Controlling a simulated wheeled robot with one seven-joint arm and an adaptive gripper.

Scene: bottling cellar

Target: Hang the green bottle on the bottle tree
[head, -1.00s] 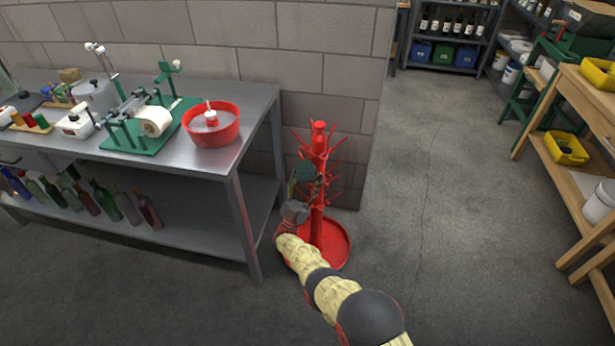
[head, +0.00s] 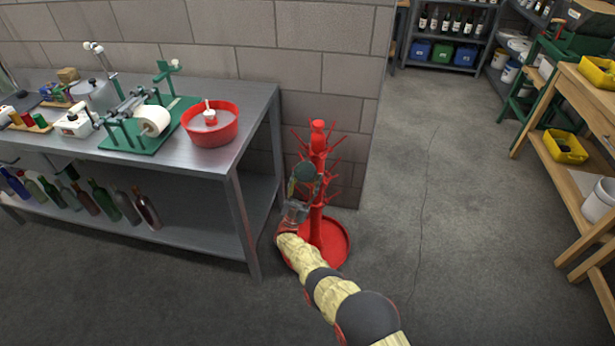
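The red bottle tree (head: 318,146) stands upright on its round red base (head: 336,246) on the floor, with pegs sticking out all round. A dark green rounded shape, which looks like the green bottle (head: 305,172), is at the upper left part of the tree, in front of its post. My gripper (head: 295,196) is close against it from below left. The fingers are small and overlap the bottle, so I cannot tell whether they grip it. I cannot tell either whether the bottle's neck is on a peg. My cream-sleeved arm hides part of the base.
A metal bench (head: 236,158) stands left of the tree, with a red bowl (head: 210,126) and a green machine (head: 142,130) on top. Several bottles (head: 125,206) lean on its lower shelf. A block wall (head: 345,100) is behind. Open floor (head: 425,190) lies right, before wooden shelving (head: 562,180).

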